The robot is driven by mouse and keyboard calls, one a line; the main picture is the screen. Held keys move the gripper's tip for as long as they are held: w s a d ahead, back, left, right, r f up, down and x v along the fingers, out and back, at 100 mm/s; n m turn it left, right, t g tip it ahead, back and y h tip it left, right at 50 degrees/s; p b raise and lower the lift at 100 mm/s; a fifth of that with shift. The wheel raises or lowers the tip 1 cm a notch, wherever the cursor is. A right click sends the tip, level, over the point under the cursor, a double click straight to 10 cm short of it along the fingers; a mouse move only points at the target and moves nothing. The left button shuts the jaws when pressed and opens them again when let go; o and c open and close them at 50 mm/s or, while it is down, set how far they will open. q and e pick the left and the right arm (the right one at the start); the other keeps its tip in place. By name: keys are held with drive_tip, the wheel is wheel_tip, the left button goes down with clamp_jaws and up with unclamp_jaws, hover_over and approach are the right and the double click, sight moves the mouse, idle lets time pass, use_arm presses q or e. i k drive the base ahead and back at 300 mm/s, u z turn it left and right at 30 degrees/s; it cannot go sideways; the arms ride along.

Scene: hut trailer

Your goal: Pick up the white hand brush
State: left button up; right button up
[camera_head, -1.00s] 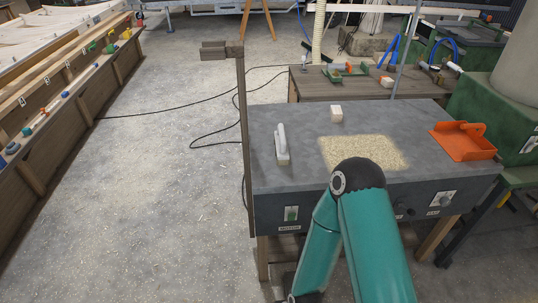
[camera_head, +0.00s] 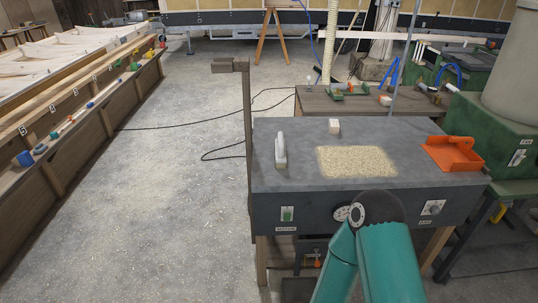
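The white hand brush (camera_head: 281,152) lies on the left part of the grey machine table (camera_head: 300,180), near its left edge. Its handle points away from me. A teal arm of mine rises at the bottom right, in front of the table's front panel, bent at a dark joint. No gripper shows in the view, and nothing touches the brush.
A patch of pale shavings (camera_head: 356,161) lies right of the brush, with a small whitish block (camera_head: 335,126) behind it. An orange dustpan (camera_head: 453,153) sits at the right edge. A dark post (camera_head: 247,130) stands at the table's left edge. Open floor (camera_head: 180,190) lies left.

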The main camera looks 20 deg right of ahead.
sight(280, 158)
drive_tip(key=z, duration=0.15)
drive_tip(key=i, duration=0.95)
drive_tip(key=u, duration=0.05)
